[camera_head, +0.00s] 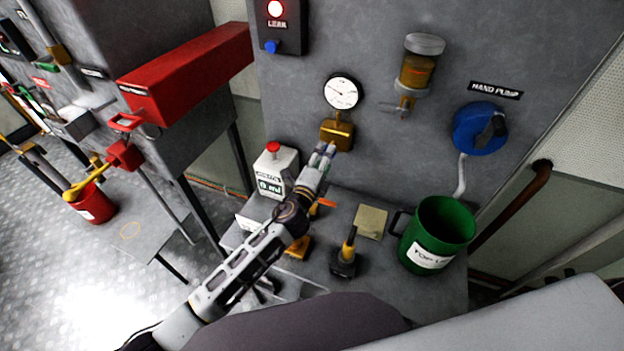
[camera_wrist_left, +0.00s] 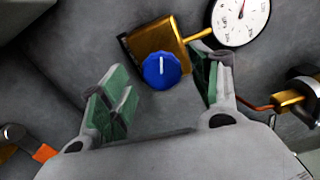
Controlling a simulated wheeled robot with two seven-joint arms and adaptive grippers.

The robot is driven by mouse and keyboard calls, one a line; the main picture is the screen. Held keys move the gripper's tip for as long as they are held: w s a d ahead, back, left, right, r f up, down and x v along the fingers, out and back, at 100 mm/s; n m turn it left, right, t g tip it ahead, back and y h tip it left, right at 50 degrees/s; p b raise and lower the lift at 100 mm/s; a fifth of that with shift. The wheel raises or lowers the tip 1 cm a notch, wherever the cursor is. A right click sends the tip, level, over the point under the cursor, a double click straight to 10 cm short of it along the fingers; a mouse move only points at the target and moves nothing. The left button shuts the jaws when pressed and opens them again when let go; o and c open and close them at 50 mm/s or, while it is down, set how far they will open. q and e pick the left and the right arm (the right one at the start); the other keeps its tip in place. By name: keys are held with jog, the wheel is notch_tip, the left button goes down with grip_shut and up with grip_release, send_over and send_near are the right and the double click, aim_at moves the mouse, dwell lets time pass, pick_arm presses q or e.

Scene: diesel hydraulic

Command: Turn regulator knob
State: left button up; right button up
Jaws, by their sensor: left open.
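The regulator is a brass block (camera_head: 336,134) on the grey wall under a round white gauge (camera_head: 342,92). In the left wrist view the brass block (camera_wrist_left: 160,48) carries a blue knob (camera_wrist_left: 161,68) with a white mark, and the gauge (camera_wrist_left: 240,17) shows at the top right. My left gripper (camera_head: 325,152) is just below the brass block in the head view, and the knob is hidden there. In the left wrist view my left gripper (camera_wrist_left: 164,92) is open, with its green-padded fingers apart on either side of the knob. The knob is not gripped. My right gripper is not in view.
Below on the grey bench stand a white container with a red cap (camera_head: 274,168), a yellow-black tool (camera_head: 346,254) and a green bucket (camera_head: 438,232). A blue hand pump (camera_head: 480,128) and an amber filter bowl (camera_head: 418,70) are on the wall to the right.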

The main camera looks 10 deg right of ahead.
pick_arm(q)
jog(key=v, duration=0.9)
jog(key=shift+a, duration=0.2)
dwell(0.6)
